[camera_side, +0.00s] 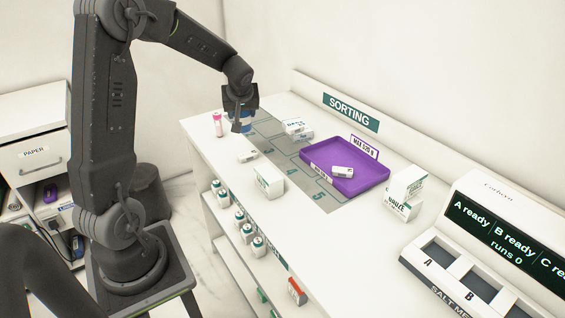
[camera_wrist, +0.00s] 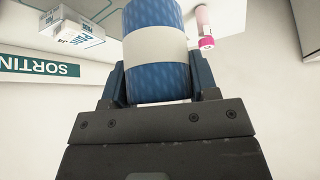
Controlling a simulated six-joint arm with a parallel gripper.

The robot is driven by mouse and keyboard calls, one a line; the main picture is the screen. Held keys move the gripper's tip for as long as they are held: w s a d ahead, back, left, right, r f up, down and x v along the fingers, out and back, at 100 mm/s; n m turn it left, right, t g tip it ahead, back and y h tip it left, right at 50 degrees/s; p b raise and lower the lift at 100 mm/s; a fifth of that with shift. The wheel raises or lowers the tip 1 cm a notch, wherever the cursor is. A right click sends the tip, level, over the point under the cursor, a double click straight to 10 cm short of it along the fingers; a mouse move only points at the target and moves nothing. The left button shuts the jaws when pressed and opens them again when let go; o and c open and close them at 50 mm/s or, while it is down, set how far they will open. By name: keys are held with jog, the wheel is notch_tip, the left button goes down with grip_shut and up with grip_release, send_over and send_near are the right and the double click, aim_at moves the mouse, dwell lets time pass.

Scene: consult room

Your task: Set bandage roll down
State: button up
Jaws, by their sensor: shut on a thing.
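The bandage roll (camera_wrist: 155,50) is a blue patterned cylinder with a white band around it, seen close up in the wrist view. My gripper (camera_wrist: 163,85) is shut on it, with one finger on either side. In the side view my gripper (camera_side: 241,118) is over the far left end of the white counter, and the blue roll (camera_side: 246,121) shows partly behind the fingers. Whether the roll touches the counter is hard to tell.
A pink-capped tube (camera_side: 218,125) stands left of my gripper. White boxes (camera_side: 297,128) sit to its right. A purple tray (camera_side: 373,180) holds a small white box. A grey numbered mat (camera_side: 318,192) lies on the counter (camera_side: 330,235). Another white carton (camera_side: 268,181) stands near the front edge.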

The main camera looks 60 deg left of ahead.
jog(key=w+d+f, duration=0.2)
jog(key=w, duration=0.1)
jog(key=w+d+f, duration=0.2)
jog(key=w+d, duration=0.1)
jog(key=w+d+f, duration=0.2)
jog(key=w+f, duration=0.1)
jog(key=shift+d, duration=0.4)
jog(key=shift+f, duration=2.05)
jog(key=shift+f, duration=0.15)
jog(key=o, duration=0.9)
